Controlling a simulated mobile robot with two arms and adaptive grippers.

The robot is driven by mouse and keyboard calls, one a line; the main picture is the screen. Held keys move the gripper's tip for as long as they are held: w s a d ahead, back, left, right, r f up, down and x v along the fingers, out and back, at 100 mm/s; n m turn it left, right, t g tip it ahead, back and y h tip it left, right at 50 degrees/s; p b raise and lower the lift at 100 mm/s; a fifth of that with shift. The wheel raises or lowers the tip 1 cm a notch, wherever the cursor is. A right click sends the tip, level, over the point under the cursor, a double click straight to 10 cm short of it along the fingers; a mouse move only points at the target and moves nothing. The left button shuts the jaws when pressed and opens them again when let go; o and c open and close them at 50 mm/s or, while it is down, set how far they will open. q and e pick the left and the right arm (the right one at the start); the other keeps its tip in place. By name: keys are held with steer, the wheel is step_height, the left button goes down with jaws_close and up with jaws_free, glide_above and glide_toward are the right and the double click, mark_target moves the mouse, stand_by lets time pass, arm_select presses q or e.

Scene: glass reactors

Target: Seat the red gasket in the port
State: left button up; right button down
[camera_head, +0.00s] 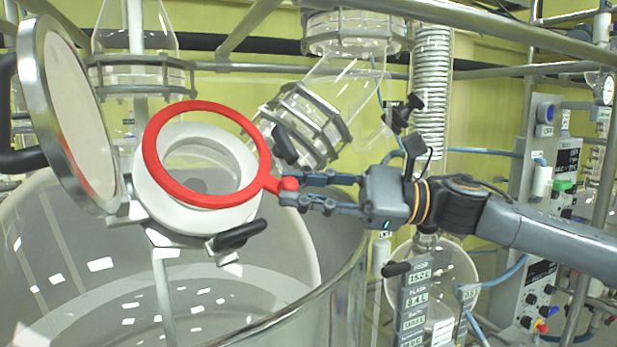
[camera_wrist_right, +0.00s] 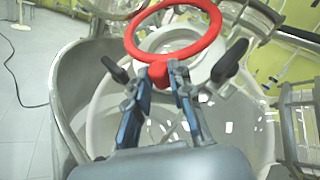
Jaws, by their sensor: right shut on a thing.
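The red gasket (camera_head: 152,158) is a flat ring with a short tab and knob at its right side. My right gripper (camera_head: 290,190) is shut on that tab, and the ring extends left from the fingertips. The ring shows in front of the white round port (camera_head: 160,208), overlapping its rim and slightly offset; I cannot tell whether they touch. In the right wrist view the gasket (camera_wrist_right: 131,38) is beyond the fingertips (camera_wrist_right: 165,68), with the white port (camera_wrist_right: 205,68) behind it. The port's round lid (camera_head: 75,115) stands open at the left. My left gripper is not in view.
Black clamp handles stick out by the port, one at its lower right (camera_head: 240,235). The large glass vessel (camera_head: 340,300) lies below. Glass pipework (camera_head: 345,85) rises behind, and a control panel (camera_head: 545,200) stands at the right, behind my right arm.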

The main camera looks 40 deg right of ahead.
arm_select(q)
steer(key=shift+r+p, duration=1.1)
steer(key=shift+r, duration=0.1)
arm_select(e)
steer(key=shift+w+f, duration=1.55)
steer(key=shift+w, duration=0.3)
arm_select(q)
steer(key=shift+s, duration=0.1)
arm_select(e)
steer(key=c, duration=1.1)
jaws_free()
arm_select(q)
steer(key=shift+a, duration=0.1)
